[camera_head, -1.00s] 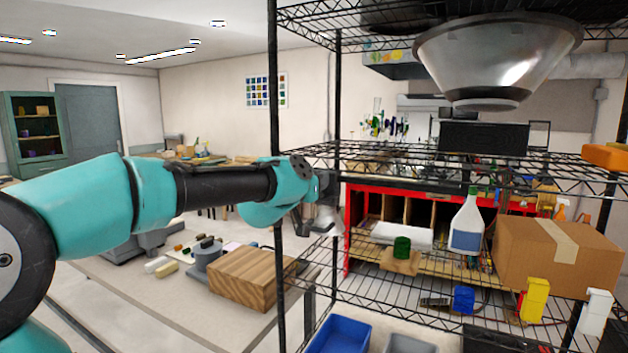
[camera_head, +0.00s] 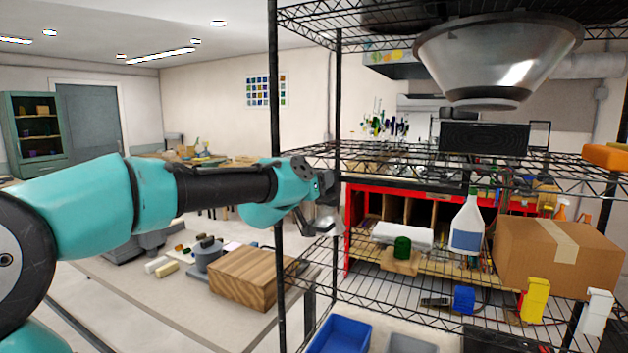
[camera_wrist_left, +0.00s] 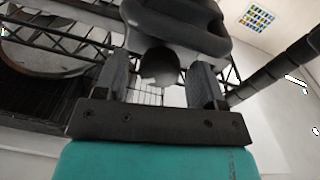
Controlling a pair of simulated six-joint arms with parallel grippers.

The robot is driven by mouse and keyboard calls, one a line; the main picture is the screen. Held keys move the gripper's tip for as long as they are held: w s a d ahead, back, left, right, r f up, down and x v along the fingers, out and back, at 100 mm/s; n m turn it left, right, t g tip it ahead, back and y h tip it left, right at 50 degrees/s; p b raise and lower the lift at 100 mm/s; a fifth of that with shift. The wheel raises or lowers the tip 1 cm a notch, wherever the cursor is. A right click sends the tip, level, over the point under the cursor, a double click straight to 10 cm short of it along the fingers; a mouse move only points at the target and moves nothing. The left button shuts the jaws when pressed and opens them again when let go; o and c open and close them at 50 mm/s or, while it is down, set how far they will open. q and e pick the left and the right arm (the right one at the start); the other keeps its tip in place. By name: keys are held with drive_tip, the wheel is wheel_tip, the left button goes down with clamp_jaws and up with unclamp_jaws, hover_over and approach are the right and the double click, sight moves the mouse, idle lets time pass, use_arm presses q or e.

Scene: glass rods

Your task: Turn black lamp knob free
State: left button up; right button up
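My left gripper (camera_head: 318,222) is at the black front post of the wire rack, small and partly hidden by its own wrist. In the left wrist view its two grey fingers (camera_wrist_left: 158,84) are apart, one on each side of a dark rounded knob (camera_wrist_left: 160,66). Narrow gaps show between the knob and both fingers, so I see no clear contact. A larger dark grey rounded body (camera_wrist_left: 180,25), seemingly part of the lamp, is just beyond the knob. In the head view the knob cannot be made out. My right gripper is out of view.
The black rack post (camera_head: 276,150) stands close beside my left wrist. A wire shelf (camera_head: 440,170) lies right of it. A spray bottle (camera_head: 467,225) and cardboard box (camera_head: 560,258) stand below. A wooden block (camera_head: 245,275) sits on the left table.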

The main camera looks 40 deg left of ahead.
use_arm(q)
drive_tip(key=shift+s, duration=0.1)
drive_tip(key=v, duration=1.7)
drive_tip(key=shift+s, duration=0.1)
drive_tip(key=shift+c, duration=0.5)
